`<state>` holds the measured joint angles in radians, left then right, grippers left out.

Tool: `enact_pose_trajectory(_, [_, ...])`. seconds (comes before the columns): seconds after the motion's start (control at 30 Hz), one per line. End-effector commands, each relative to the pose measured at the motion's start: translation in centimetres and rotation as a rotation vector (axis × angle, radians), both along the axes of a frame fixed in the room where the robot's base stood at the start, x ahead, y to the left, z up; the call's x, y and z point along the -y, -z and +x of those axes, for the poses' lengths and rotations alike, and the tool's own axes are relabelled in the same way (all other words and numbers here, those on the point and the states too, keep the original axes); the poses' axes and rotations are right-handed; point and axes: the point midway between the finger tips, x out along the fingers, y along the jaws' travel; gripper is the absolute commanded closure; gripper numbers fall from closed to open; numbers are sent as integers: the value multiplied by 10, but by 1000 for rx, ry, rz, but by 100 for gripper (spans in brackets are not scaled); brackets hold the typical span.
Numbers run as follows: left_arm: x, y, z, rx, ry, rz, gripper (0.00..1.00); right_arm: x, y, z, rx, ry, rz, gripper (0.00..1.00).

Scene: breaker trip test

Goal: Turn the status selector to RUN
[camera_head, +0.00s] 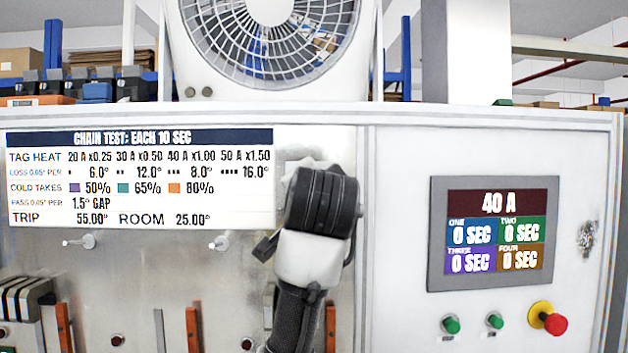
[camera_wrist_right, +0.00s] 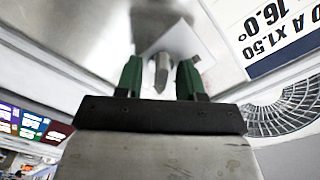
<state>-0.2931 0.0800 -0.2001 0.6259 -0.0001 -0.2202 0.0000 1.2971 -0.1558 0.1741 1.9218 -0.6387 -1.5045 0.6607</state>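My right arm (camera_head: 315,220) rises in the middle of the head view, in front of the panel; its fingertips are hidden there. In the right wrist view my right gripper (camera_wrist_right: 159,70) has its two green fingers apart. A grey pointed piece (camera_wrist_right: 161,73) stands between them, with a small gap on each side, in front of a white plate (camera_wrist_right: 187,45). It may be the status selector, but no label is readable, so its setting cannot be told. My left gripper is not in view.
The metal panel carries a chart (camera_head: 140,180) and pegs (camera_head: 220,243). At right are a screen (camera_head: 492,232) reading 40 A, green buttons (camera_head: 451,324) and a red stop button (camera_head: 555,323) on yellow. A fan (camera_head: 268,40) stands on top. Orange strips (camera_head: 193,328) stand low.

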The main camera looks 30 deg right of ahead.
Motion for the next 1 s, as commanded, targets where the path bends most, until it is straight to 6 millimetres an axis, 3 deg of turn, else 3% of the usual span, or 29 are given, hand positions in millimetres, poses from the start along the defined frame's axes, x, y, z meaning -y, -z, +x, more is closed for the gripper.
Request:
enact_pose_trajectory(0.27, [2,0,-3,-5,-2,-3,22,1,1,1,0,0,0,62])
enact_pose_trajectory(0.5, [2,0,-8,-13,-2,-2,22,1,1,1,0,0,0,98])
enact_pose_trajectory(0.53, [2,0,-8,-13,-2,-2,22,1,1,1,-1,1,0,100])
enact_pose_trajectory(1.0, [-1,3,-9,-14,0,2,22,0,2,1,-47,0,-73,100])
